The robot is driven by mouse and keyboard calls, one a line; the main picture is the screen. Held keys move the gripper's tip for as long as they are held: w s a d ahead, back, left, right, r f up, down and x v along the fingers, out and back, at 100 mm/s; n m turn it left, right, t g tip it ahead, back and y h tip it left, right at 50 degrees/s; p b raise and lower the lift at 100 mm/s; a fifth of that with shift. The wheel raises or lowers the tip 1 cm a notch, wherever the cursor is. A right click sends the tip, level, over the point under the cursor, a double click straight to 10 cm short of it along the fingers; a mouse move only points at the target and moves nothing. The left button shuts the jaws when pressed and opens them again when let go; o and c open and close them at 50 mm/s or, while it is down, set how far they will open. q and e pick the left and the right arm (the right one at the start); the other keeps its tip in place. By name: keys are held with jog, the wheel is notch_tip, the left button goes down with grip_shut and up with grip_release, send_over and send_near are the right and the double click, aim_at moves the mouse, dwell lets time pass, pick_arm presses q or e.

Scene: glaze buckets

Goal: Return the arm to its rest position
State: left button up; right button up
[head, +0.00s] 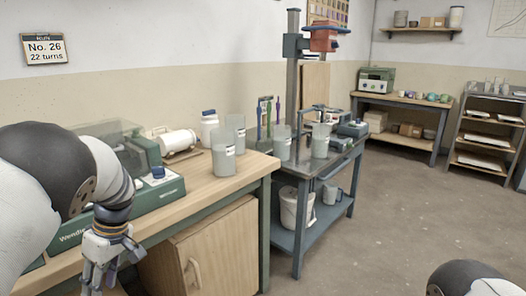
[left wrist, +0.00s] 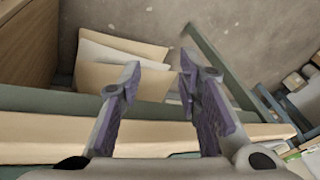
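My left arm comes in from the left in the head view, bent downward in front of the workbench (head: 225,188). My left gripper (head: 100,275) hangs at the bottom left, by the bench's front edge, its tips near or past the picture's bottom. In the left wrist view the left gripper (left wrist: 165,95) has its two fingers wide apart with nothing between them. Only a rounded part of my right arm shows at the bottom right of the head view; the right gripper is out of the picture.
A green machine (head: 160,190) stands on the bench beside my left arm. Grey buckets (head: 224,160) stand near the bench's right end. A metal table (head: 335,160) with a tall stand (head: 293,80) is beyond. The floor (head: 400,225) at right is clear.

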pick_arm(q)
jog(key=s+d+f+m+p, duration=0.1)
jog(key=s+f+m, duration=0.2)
jog(key=s+f, duration=0.6)
jog(key=s+f+m, duration=0.4)
jog(key=s+f, duration=0.3)
jog(key=s, duration=0.5)
jog(key=s+d+m+h, duration=0.2)
jog(key=s+d, duration=0.3)
jog(key=s, duration=0.6)
jog(key=s+d+r+m+h+p, duration=0.1)
jog(key=s+d+m, duration=0.4)
jog(key=s, duration=0.7)
jog(key=shift+s+d+r+g+h, duration=0.25)
jog(key=shift+d+g+h, duration=0.1)
jog(key=shift+g+h, duration=0.05)
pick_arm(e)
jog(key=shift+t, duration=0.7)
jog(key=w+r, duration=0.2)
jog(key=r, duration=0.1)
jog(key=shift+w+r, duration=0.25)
